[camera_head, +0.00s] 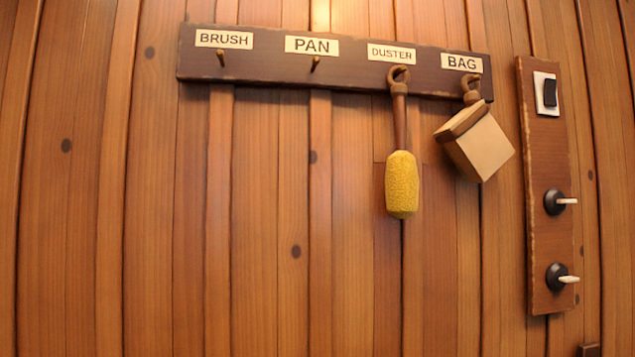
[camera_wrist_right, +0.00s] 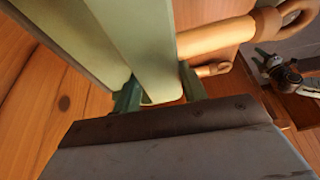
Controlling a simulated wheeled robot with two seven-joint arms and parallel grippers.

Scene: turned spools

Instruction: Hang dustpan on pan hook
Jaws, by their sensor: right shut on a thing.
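The pan hook (camera_head: 315,63) sticks out bare under the PAN label (camera_head: 312,45) on the dark hook rail (camera_head: 345,72) in the head view. In the right wrist view a pale green dustpan (camera_wrist_right: 125,35) fills the upper left. Its tan handle (camera_wrist_right: 215,38) runs to the upper right and ends in a ring. My right gripper (camera_wrist_right: 160,92) is shut on the green part, one finger on each side. The dustpan and both my grippers are out of the head view, so its distance from the hook does not show.
The brush hook (camera_head: 220,58) is bare. A yellow duster (camera_head: 402,185) and a tan bag (camera_head: 476,142) hang on the hooks to the right. A switch board (camera_head: 548,230) with two jutting levers is farther right. The plank wall below the pan hook is clear.

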